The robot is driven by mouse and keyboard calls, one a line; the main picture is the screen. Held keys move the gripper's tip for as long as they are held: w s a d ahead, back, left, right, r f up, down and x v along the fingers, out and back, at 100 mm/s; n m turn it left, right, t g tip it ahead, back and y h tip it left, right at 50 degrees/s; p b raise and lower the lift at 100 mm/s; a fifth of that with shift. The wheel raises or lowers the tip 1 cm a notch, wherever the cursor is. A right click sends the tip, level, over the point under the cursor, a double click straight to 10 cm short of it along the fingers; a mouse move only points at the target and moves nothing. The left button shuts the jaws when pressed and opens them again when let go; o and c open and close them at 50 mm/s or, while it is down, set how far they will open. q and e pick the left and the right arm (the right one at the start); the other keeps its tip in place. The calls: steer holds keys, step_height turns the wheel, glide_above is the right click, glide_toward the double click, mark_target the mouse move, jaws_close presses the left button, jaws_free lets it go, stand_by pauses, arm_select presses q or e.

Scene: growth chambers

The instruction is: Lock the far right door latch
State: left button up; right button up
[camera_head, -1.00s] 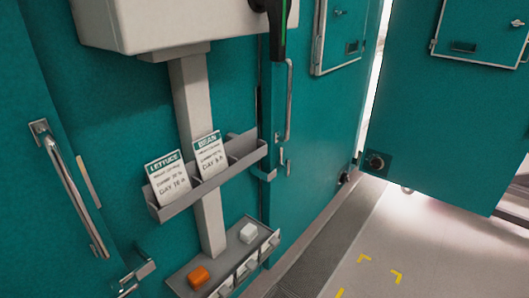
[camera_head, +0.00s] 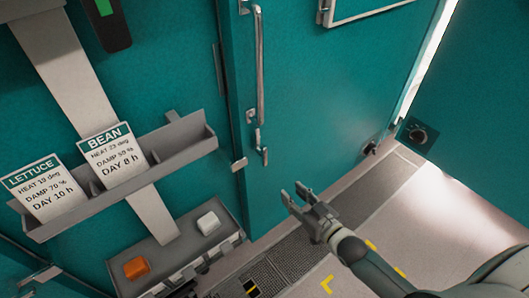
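A teal door (camera_head: 318,120) stands right of the card rack, with a long vertical metal handle (camera_head: 260,65) near its left edge. Below the handle is a small metal latch (camera_head: 257,142) with its lever hanging down. A metal catch (camera_head: 239,164) sits on the frame just left of and below it. My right gripper (camera_head: 292,191) comes in from the lower right, its two fingers parted and empty. In the picture it is below and right of the latch, apart from it. My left gripper is out of view.
A grey rack (camera_head: 180,145) holds the lettuce card (camera_head: 45,189) and the bean card (camera_head: 112,156). A lower shelf (camera_head: 165,255) carries an orange block (camera_head: 136,267) and a white block (camera_head: 208,223). Another teal panel (camera_head: 480,100) stands at right. Open floor with yellow marks lies below.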

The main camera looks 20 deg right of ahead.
steer(key=t+y, duration=0.2)
glide_toward(266, 156)
steer(key=shift+n, duration=0.4)
steer(key=x, duration=1.1)
steer(key=shift+p, duration=0.4)
jaws_close()
